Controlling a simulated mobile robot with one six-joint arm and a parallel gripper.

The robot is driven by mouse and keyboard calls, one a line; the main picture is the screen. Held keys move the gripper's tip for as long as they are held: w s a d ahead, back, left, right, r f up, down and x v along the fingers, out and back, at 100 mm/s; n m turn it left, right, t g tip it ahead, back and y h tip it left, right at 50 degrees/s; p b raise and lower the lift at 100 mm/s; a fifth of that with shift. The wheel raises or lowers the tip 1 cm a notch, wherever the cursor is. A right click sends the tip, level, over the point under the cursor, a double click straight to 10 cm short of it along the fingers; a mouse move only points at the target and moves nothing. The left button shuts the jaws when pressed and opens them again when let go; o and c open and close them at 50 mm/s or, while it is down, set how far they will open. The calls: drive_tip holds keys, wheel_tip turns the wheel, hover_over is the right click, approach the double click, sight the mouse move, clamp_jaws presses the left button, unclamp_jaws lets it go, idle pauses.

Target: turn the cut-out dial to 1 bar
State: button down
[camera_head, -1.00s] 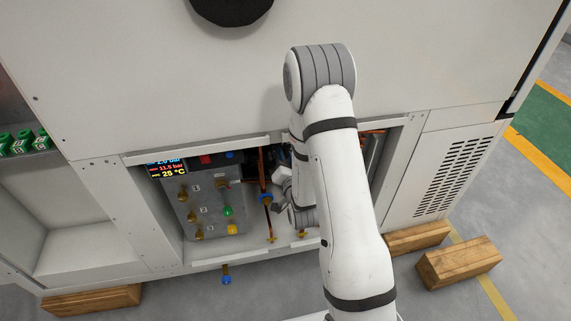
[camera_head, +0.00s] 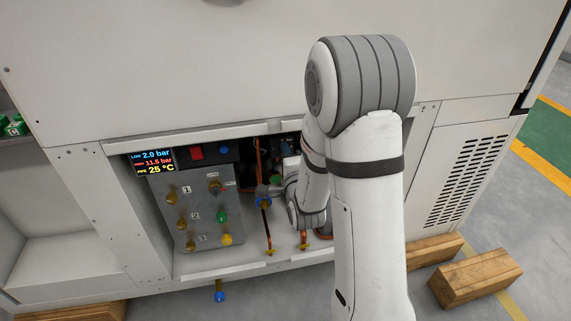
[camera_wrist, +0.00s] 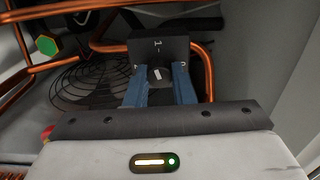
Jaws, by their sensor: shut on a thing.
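The cut-out dial (camera_wrist: 161,74) is a dark round knob on the front of a black box (camera_wrist: 143,50) in the wrist view. A "1" shows above the knob, with smaller marks to either side that I cannot read surely. A short white line on the knob points up, tilted a little to the left. My gripper (camera_wrist: 160,86) has its two blue fingers on either side of the knob, shut on it. In the head view my arm reaches into the cabinet opening and hides the box and most of my gripper.
A display (camera_head: 153,162) reads low 2.0 bar, high 11.5 bar, 25 °C. A grey valve panel (camera_head: 205,205) stands left of my arm. Copper pipes (camera_wrist: 205,70) run close around the box. A round fan grille (camera_wrist: 88,82) lies behind on the left.

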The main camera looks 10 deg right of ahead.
drive_tip(key=shift+f+m+b, duration=0.1)
drive_tip(key=shift+m+b, duration=1.05)
drive_tip(key=shift+m, duration=0.35)
drive_tip(key=c, duration=1.2)
unclamp_jaws()
drive_tip(key=shift+c, duration=0.2)
